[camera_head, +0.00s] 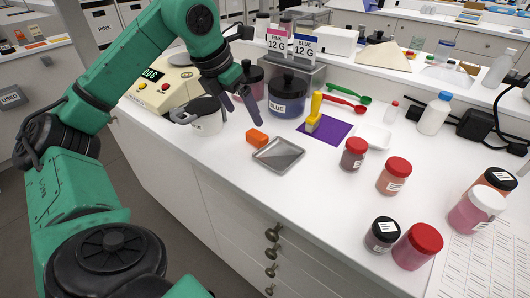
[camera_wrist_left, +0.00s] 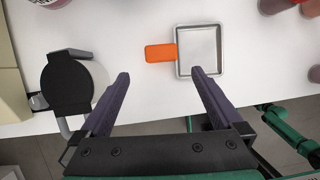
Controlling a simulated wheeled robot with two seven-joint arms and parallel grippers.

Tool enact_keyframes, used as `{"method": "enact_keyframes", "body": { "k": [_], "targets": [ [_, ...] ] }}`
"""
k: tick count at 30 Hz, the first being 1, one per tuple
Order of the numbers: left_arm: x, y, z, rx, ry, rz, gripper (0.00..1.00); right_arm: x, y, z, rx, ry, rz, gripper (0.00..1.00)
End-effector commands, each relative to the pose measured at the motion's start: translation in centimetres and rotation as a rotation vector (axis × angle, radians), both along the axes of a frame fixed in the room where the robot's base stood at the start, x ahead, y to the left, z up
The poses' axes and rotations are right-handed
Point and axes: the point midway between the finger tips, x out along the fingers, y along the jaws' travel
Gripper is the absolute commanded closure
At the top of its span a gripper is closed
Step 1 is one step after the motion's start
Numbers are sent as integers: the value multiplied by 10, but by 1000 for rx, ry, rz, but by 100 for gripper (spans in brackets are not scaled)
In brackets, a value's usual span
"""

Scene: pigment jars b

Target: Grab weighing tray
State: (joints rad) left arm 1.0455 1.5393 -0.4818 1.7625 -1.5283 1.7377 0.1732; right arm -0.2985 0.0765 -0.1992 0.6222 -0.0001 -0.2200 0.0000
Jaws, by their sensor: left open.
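A shallow square metal tray (camera_head: 278,155) lies on the white counter near its front edge. An orange block (camera_head: 257,138) sits against its left side like a handle. In the left wrist view the tray (camera_wrist_left: 203,68) lies beyond the right fingertip and the orange block (camera_wrist_left: 160,53) is just beyond the gap between the fingers. My left gripper (camera_head: 220,117) is open and empty, above the counter to the left of the tray. It also shows in the left wrist view (camera_wrist_left: 160,74). My right gripper is not in view.
A black-lidded white pot (camera_head: 207,124) stands close to the left gripper, beside a cream scale (camera_head: 160,93). A blue-labelled jar (camera_head: 287,95) stands behind. A yellow-handled tool (camera_head: 314,112) stands on a purple mat (camera_head: 333,130). Several red-lidded jars stand to the right.

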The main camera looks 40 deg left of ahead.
Motion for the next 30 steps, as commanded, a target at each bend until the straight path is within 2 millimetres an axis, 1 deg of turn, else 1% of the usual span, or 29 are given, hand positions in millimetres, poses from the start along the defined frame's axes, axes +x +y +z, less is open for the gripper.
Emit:
{"method": "enact_keyframes", "body": {
  "k": [1, 3, 8, 12, 15, 18, 22, 23, 24, 26, 27, 28, 29, 30],
  "targets": [
    [4, 0, -15, 1, 4, 0, 0, -1, 0, -5, 0, 1, 0, 39],
    [10, -1, -27, 1, 3, 0, 0, -1, 0, -6, 0, 1, 0, 39],
    [19, -3, -44, 0, 2, -1, 0, -1, 0, -6, 0, 1, 1, 39],
    [29, -7, -68, 0, 4, -2, 0, -1, 0, -4, -1, 2, 1, 39],
    [35, -7, -82, 0, 1, -1, 0, -2, -2, -4, -2, 4, 2, 39],
    [37, -7, -86, 0, -1, -1, 0, -2, -2, -4, -4, 3, 3, 39],
    [37, -7, -86, 0, -1, -1, 0, -2, -3, -4, -4, 4, 3, 39],
    [37, -7, -85, 0, -1, -1, 12, -2, -3, -4, -4, 4, 3, 39],
    [37, -7, -85, 0, -1, -1, 27, -2, -3, -4, -4, 4, 3, 39],
    [37, -7, -85, 0, -1, -1, 50, -2, -3, -4, -4, 4, 3, 39],
    [37, -7, -85, 0, -1, -1, 65, -3, -3, -4, -4, 4, 3, 39],
    [37, -7, -85, 0, -1, -1, 76, -3, -3, -4, -4, 5, 3, 39],
    [37, -7, -85, 0, -1, -1, 83, -3, -3, -4, -4, 5, 3, 39],
    [37, -7, -85, 0, -1, -1, 92, -3, -3, -4, -4, 5, 3, 39]
  ]
}}
